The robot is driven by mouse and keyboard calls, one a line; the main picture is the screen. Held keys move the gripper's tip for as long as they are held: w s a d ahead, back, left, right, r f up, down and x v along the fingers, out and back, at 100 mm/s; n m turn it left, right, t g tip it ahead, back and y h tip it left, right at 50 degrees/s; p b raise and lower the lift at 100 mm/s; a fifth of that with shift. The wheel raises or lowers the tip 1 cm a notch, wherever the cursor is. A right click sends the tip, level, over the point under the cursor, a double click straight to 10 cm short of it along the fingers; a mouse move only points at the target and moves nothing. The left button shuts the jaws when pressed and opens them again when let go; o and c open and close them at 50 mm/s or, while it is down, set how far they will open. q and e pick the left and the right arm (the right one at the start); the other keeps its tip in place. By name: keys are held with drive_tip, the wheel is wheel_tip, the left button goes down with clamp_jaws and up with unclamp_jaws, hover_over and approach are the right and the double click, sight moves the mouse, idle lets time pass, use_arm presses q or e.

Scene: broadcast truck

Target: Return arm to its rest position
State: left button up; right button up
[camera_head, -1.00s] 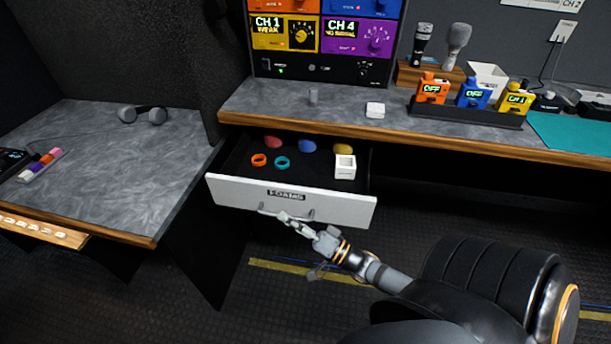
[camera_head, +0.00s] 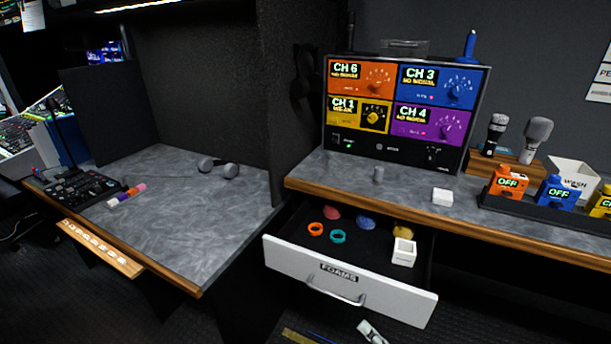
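My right gripper (camera_head: 371,332) shows only as a small pale tip at the bottom edge, below the open drawer (camera_head: 338,272) labelled "FOAMS". It is apart from the drawer's handle (camera_head: 335,294), and most of it is cut off by the frame. I cannot tell whether its fingers are open or shut. My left gripper is not in view. The drawer holds red, blue and yellow foams, an orange ring (camera_head: 316,229), a teal ring (camera_head: 338,236) and a white square block (camera_head: 403,252).
The open drawer juts out from under the right counter. That counter carries a channel panel (camera_head: 403,112), microphones, orange and blue packs and a white box (camera_head: 442,196). The left desk (camera_head: 190,225) holds headphones (camera_head: 218,167) and coloured markers. Dark floor shows below.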

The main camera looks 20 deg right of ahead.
drive_tip(key=s+d+f+n+g+h, duration=0.1)
drive_tip(key=s+d+f+g+h, duration=0.15)
drive_tip(key=f, duration=0.85)
drive_tip(key=s+d+f+n+g+h, duration=0.1)
drive_tip(key=d+f+g+h, duration=0.25)
drive_tip(key=f, duration=0.65)
drive_tip(key=s+d+f+n+g+h, duration=0.1)
drive_tip(key=s+d+f+g+h, duration=0.15)
drive_tip(key=f, duration=0.85)
drive_tip(key=s+a+f+n+g, duration=0.5)
drive_tip(key=s+a+f+g, duration=0.45)
drive_tip(key=s+f, duration=0.55)
wheel_tip(320, 180, up, 14)
drive_tip(key=s+p, duration=0.3)
drive_tip(key=p, duration=1.2)
drive_tip(key=shift+r, duration=0.25)
